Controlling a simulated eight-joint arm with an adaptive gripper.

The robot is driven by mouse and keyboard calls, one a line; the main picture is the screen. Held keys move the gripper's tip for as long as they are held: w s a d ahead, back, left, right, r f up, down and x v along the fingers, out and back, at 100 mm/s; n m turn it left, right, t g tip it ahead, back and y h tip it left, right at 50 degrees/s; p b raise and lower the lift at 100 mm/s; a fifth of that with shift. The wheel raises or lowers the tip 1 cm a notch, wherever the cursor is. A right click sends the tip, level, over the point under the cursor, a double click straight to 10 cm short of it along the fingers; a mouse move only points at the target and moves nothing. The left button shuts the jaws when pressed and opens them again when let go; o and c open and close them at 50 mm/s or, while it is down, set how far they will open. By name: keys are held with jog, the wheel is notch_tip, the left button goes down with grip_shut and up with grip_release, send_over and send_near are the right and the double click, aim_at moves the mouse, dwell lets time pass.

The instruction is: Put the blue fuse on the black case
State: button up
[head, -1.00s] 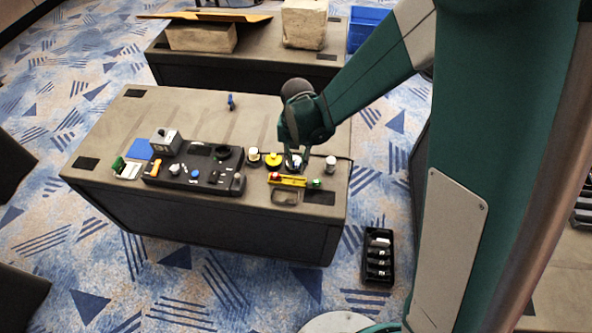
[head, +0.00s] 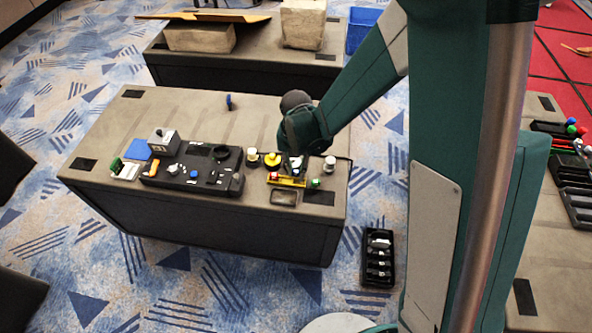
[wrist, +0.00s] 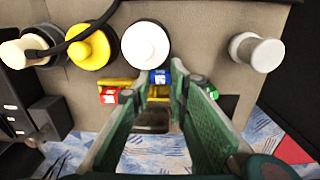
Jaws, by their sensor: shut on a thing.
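The blue fuse (wrist: 160,77), a small blue block with a pale label, sits between the fingertips of my gripper (wrist: 152,82) in the wrist view. My gripper is shut on it, just above the yellow holder (wrist: 118,82). A red fuse (wrist: 109,95) lies left of the fingers and a green one (wrist: 210,91) right. In the head view my gripper (head: 294,164) is low over the table's right end, and the blue fuse is too small to make out. I cannot tell which dark thing is the black case; a black control box (head: 193,168) stands left on the table.
White (wrist: 146,44) and yellow (wrist: 90,47) round knobs stand close behind my fingertips. A white-topped post (wrist: 258,52) stands to the right. A black compartment tray (head: 377,258) lies on the floor. The table's back half is mostly clear.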

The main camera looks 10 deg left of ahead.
aim_at(296, 172)
jog(key=shift+f, duration=0.1)
jog(key=o, duration=0.6)
jog(key=shift+o, duration=0.2)
notch_tip(296, 172, up, 12)
jog(key=p, duration=0.2)
dwell(0.6)
dwell(0.6)
jog(key=shift+r, duration=0.2)
